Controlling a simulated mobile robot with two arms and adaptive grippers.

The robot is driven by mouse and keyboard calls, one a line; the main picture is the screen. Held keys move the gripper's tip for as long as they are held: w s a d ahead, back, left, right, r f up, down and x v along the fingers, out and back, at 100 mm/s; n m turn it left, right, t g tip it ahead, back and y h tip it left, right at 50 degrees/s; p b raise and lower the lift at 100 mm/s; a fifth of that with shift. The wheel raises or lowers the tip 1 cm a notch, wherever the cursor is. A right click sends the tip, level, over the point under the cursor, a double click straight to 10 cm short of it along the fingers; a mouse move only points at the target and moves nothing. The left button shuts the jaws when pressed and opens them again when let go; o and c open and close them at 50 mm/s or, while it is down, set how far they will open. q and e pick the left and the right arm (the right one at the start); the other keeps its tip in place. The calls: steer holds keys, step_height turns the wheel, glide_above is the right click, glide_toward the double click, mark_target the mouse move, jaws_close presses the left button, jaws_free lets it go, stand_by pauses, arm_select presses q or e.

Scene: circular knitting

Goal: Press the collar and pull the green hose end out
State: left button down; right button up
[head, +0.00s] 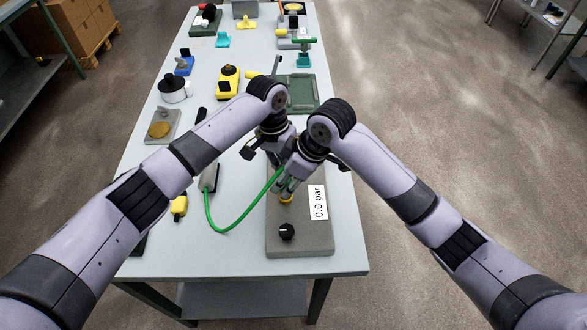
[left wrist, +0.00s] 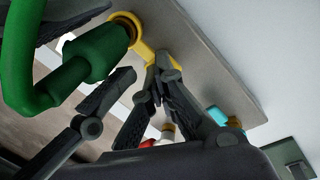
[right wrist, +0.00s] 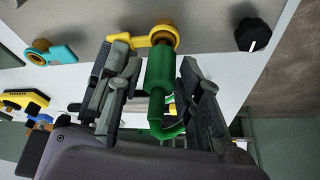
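The green hose end (right wrist: 160,72) stands at the yellow collar ring (right wrist: 171,33) on the grey block (head: 300,240). It also shows in the left wrist view (left wrist: 97,50). How deep it sits is unclear. In the head view both grippers crowd over the block and hide much of the collar.
The green hose (head: 232,229) loops left to a grey device (head: 209,176). A black knob (head: 286,231) and a "0.0 bar" label (head: 318,203) are on the block. A yellow item (head: 179,206) lies left. Several other fixtures fill the table's far part; its front edge strip is clear.

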steer(key=shift+a+f, duration=0.2)
steer(key=shift+f, duration=0.3)
steer(key=shift+c, duration=0.5)
steer(key=shift+w, duration=0.1)
jaws_close()
